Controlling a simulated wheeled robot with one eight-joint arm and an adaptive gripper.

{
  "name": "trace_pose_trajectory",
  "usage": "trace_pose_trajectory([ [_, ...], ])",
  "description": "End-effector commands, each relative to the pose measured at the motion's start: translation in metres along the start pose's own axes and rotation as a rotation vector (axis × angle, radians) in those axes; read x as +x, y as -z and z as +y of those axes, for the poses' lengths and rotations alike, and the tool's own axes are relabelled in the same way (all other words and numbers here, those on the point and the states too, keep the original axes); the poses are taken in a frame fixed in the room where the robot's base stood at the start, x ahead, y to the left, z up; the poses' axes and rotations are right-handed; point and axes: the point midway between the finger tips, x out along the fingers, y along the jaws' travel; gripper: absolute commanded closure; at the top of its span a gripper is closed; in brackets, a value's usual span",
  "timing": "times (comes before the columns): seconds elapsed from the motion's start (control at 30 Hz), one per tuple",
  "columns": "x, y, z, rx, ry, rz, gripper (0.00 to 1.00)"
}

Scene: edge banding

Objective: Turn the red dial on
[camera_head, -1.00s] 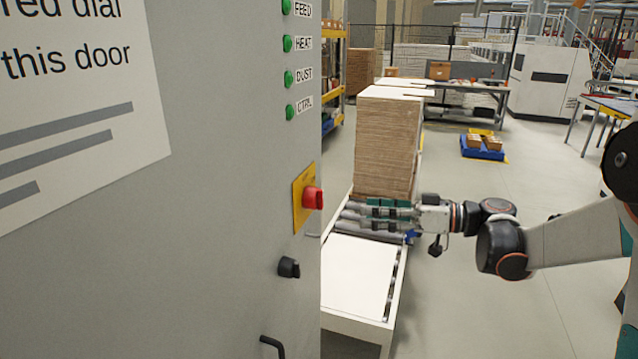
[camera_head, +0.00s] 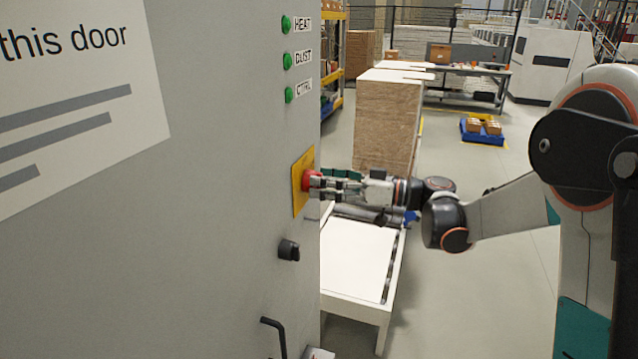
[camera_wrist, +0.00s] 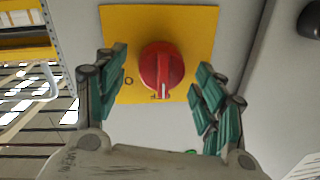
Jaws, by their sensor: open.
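The red dial (camera_head: 308,181) sits on a yellow plate (camera_head: 298,196) on the grey cabinet door. In the wrist view the red dial (camera_wrist: 161,66) is round with a raised grip bar, on the yellow plate (camera_wrist: 200,20). The bar's pale mark points toward the bottom of that picture, near a small "O" to its left. My gripper (camera_head: 318,184) is at the dial from the right in the head view. In the wrist view my gripper (camera_wrist: 160,84) is open, with one teal finger on each side of the dial and visible gaps. Contact cannot be told.
A black knob (camera_head: 289,250) and a black handle (camera_head: 273,335) are lower on the door. Green lamps (camera_head: 288,60) are above. A roller conveyor with a white board (camera_head: 358,262) and a board stack (camera_head: 388,125) stand behind my arm. The floor at right is open.

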Motion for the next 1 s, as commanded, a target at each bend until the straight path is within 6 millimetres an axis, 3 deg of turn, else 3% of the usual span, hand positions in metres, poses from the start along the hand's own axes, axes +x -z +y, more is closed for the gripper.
trace_pose_trajectory([
  [0.2, 0.016, 0.000, 0.000, 0.000, 0.000, 0.000, 0.36],
  [0.47, 0.017, 0.000, 0.000, 0.000, -0.001, 0.000, 0.36],
  [0.5, 0.017, 0.000, 0.000, 0.000, -0.001, 0.000, 0.39],
  [0.7, 0.017, 0.000, 0.000, 0.000, -0.001, 0.000, 0.81],
  [1.0, 0.017, 0.000, 0.000, 0.018, -0.001, 0.001, 0.81],
])
